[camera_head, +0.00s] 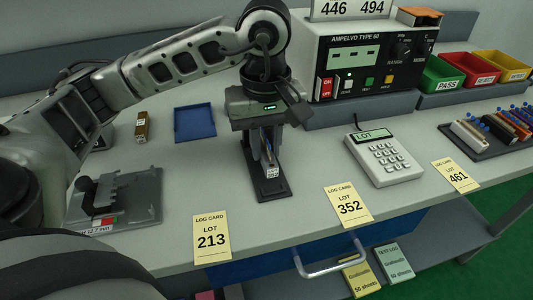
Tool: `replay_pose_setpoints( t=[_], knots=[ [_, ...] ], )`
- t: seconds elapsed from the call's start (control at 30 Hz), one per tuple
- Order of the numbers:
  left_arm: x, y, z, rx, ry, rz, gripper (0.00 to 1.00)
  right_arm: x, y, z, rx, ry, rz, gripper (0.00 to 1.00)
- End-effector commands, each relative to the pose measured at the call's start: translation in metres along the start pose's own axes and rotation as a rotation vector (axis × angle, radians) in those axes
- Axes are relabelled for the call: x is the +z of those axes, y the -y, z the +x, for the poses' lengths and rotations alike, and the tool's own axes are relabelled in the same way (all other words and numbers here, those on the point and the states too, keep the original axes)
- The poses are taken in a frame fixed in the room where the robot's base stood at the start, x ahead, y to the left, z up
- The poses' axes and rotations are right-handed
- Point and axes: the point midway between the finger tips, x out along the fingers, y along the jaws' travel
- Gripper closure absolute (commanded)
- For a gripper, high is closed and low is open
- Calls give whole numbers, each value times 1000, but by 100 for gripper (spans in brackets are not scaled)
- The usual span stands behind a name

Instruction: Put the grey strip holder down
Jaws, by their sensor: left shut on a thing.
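My left gripper (267,150) points down over the bench, left of the middle of the head view. It is shut on a narrow grey piece with a small white label (272,172), which looks like the grey strip holder. The piece is mostly hidden by the fingers. It stands over a dark rectangular base plate (271,190); I cannot tell whether it touches the plate. My right gripper is not in view.
A blue tray (194,122) and a small brown block (142,127) lie left. A grey fixture (125,197) stands further left. A keypad (385,157), the tester (370,60), a holder rack (478,147) and coloured bins (447,77) are right. Log cards (212,238) line the front edge.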

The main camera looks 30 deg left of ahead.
Motion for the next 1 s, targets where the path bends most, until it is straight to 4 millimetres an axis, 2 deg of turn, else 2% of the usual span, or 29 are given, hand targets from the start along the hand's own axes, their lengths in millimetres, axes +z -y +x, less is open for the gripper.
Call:
replay_pose_setpoints(
  t=[0.03,0.17,0.57,0.6,0.67,1.0],
  knots=[
    [2,0,9,-5,5,2,100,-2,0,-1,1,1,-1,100],
    [2,0,23,-3,3,3,100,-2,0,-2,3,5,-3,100],
    [2,-1,31,0,2,3,100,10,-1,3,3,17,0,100],
    [2,-1,30,0,2,3,75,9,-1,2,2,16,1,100],
    [2,-1,29,0,2,2,59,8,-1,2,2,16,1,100],
    [2,-1,26,0,3,2,59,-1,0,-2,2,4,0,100]
  ],
)
